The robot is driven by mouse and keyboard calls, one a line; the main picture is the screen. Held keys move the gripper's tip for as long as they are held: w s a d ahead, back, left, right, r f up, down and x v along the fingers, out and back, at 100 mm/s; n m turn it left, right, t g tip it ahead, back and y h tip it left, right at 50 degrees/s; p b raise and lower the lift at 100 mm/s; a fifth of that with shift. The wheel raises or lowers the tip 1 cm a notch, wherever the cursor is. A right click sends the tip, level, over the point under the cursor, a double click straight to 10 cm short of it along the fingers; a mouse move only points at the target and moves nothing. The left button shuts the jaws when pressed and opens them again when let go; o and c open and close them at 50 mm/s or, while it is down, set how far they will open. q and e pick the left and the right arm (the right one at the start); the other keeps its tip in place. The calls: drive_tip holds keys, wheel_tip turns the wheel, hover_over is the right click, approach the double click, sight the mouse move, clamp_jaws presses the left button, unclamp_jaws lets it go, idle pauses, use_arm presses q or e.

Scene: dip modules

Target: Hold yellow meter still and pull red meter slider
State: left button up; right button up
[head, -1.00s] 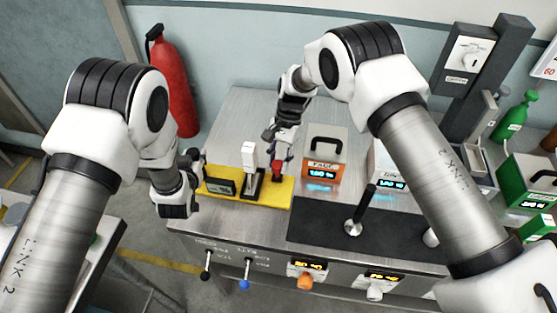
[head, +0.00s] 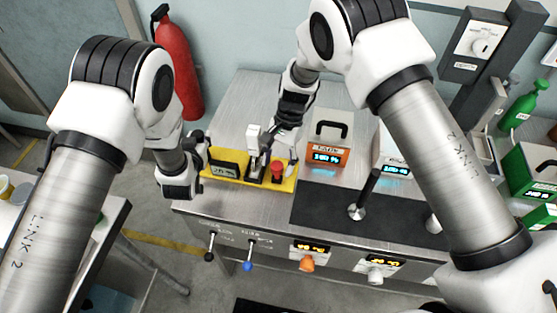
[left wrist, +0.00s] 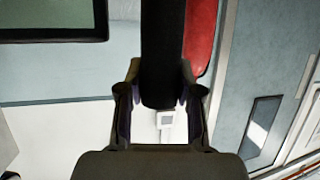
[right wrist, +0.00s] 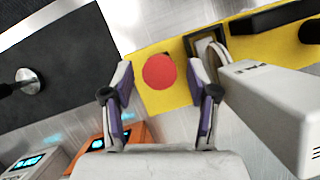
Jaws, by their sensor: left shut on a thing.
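The yellow meter (head: 237,180) lies on the steel bench. It carries a dark display (head: 224,170), a white-topped slider (head: 254,134) on a black slot and a red knob (head: 277,170). My left gripper (head: 203,155) is at its left end, shut on a dark upright bar (left wrist: 163,60), which fills the gap between the fingers in the left wrist view. My right gripper (head: 280,148) is above the red knob, open and empty. In the right wrist view the round red knob (right wrist: 159,71) shows between the fingertips, with the white slider top (right wrist: 275,110) close beside the right finger.
An orange-fronted meter box (head: 328,154) with a black handle stands behind and right of the knob. A black mat (head: 330,205) with an upright black lever (head: 365,195) lies to the right. Knobs line the bench front. A red fire extinguisher (head: 178,65) stands behind.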

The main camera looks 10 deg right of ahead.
drive_tip(key=v, duration=1.2)
use_arm(q)
drive_tip(key=o, duration=1.2)
drive_tip(key=shift+c, duration=0.2)
